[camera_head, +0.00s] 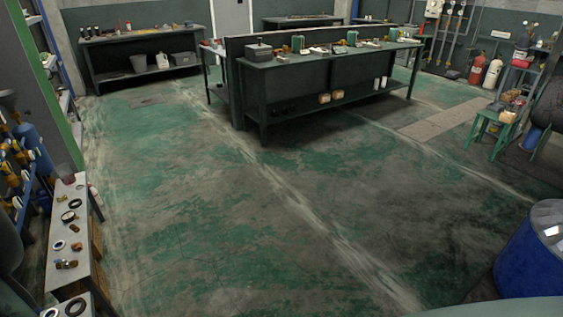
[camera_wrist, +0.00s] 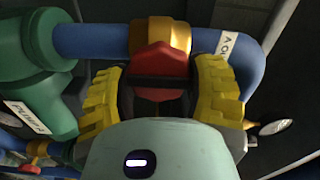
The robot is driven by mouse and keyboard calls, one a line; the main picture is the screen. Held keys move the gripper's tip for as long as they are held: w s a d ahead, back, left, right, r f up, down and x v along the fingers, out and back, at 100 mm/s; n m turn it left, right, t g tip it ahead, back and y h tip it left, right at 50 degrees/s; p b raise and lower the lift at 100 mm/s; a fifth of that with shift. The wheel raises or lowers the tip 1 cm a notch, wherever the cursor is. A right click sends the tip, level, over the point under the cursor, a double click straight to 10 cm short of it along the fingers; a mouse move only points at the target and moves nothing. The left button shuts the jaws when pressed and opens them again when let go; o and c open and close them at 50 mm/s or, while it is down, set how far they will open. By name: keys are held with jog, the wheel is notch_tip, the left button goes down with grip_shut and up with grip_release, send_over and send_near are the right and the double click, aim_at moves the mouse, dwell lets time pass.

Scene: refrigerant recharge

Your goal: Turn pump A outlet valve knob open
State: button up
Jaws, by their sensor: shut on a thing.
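The red valve knob (camera_wrist: 160,68) sits on a brass valve body (camera_wrist: 160,34) in the blue pipe (camera_wrist: 90,41), at the top middle of the wrist view. A white tag (camera_wrist: 228,43), partly hidden, reads "A OU" on the pipe to the right of the valve. My gripper (camera_wrist: 158,82) has its yellow fingers on either side of the red knob and is shut on it. Dark gripper parts cover the knob's lower part. The knob's turn angle is hard to tell. The head view does not show my gripper.
A green pump housing (camera_wrist: 35,70) with a "PUMP" label stands left of the valve. Another valve (camera_wrist: 38,150) is at lower left. In the head view, a narrow bench (camera_head: 80,185) with small parts stands at left, a blue drum (camera_head: 530,255) at right. The middle floor is clear.

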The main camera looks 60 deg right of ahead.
dwell(0.3)
jog(key=o, duration=1.2)
jog(key=shift+d, duration=0.1)
jog(key=v, duration=1.1)
jog(key=shift+d, duration=0.4)
jog(key=shift+s, duration=0.15)
